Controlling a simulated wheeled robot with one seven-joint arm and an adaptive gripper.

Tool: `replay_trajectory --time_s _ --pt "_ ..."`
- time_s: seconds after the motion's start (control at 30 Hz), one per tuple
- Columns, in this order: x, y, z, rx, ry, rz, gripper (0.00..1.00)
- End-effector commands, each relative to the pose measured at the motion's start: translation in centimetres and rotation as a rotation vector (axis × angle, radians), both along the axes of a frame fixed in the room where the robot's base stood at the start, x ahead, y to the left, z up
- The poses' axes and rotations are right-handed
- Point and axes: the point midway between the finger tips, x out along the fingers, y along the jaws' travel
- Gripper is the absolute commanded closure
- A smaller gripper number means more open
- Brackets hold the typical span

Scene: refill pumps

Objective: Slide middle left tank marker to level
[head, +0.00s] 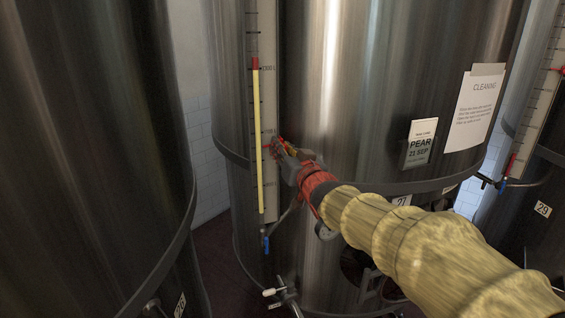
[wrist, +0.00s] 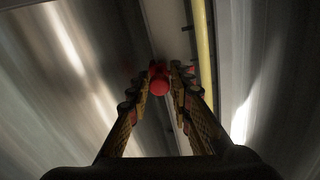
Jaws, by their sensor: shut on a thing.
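The middle tank (head: 330,60) is a tall steel cylinder with a pale level scale (head: 268,100) on its left side. A thin tube (head: 259,150) beside the scale shows a yellow column with a red top end (head: 255,63). My gripper (head: 279,148) is at the scale, well below that red end. In the wrist view the fingertips (wrist: 160,78) are shut on a red round-ended marker (wrist: 159,86). The yellow tube (wrist: 203,60) runs just right of the fingers there. In the head view the marker is mostly hidden by my fingers.
Another steel tank (head: 90,130) stands close on the left. A right tank (head: 540,210) has its own scale with red parts. A PEAR label (head: 421,143) and a CLEANING sheet (head: 475,108) are on the middle tank. A valve (head: 282,292) and a gauge (head: 325,231) sit below my gripper.

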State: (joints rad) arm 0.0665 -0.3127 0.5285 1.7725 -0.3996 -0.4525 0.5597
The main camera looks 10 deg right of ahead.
Motion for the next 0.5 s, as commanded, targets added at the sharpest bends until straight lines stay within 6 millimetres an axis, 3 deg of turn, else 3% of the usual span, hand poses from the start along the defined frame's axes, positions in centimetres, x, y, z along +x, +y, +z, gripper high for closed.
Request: replay_trajectory --time_s 0.03,0.1,0.5 --pt "0.0 0.0 2.7 0.003 -0.005 0.000 1.00" --pt "0.0 0.0 4.7 0.002 -0.004 -0.001 1.00" --pt "0.0 0.0 14.8 0.002 0.000 -0.001 1.00"
